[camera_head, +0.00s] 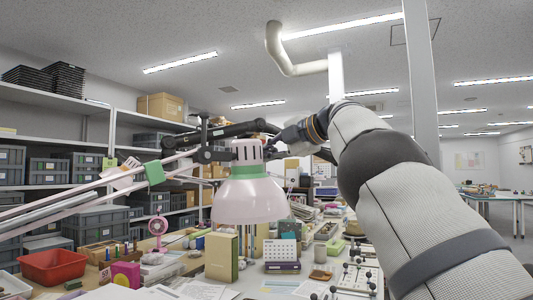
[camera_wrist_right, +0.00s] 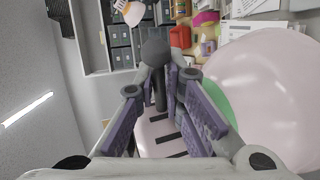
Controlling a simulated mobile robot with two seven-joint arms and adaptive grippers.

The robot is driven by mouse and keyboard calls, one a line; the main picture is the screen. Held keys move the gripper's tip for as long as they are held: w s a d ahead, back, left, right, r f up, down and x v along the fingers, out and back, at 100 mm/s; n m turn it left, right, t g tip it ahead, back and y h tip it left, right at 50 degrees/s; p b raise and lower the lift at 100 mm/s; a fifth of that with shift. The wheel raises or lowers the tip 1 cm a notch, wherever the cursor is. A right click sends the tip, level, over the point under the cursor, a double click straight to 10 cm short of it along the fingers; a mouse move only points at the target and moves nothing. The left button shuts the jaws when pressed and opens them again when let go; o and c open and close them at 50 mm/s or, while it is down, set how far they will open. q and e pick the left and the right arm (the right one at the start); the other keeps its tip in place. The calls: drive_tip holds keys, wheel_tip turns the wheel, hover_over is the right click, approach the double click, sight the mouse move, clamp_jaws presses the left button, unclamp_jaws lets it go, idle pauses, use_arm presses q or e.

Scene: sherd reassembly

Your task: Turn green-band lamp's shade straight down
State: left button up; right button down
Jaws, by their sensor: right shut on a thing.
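The green-band lamp's pale pink shade (camera_head: 250,203) hangs in the middle of the head view, with its wide opening facing about straight down. In the right wrist view the shade (camera_wrist_right: 265,95) fills the right side. My right gripper (camera_wrist_right: 174,92) is shut on a dark knob (camera_wrist_right: 157,52) at the lamp's head joint, beside the slotted cap. In the head view its fingers are partly hidden behind the cap. My left gripper is not in view.
Pale lamp arm bars (camera_head: 60,208) with a green clip (camera_head: 154,172) run in from the left. Below stand a red tray (camera_head: 52,268), a pink fan (camera_head: 158,230), upright books (camera_head: 221,257) and a calendar (camera_head: 282,250). The desk is crowded. Shelves with grey boxes line the left wall.

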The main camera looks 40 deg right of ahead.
idle(0.7)
drive_tip(key=c, duration=1.7)
unclamp_jaws()
drive_tip(key=v, duration=0.7)
drive_tip(key=shift+s, duration=0.25)
drive_tip(key=shift+r, duration=0.1)
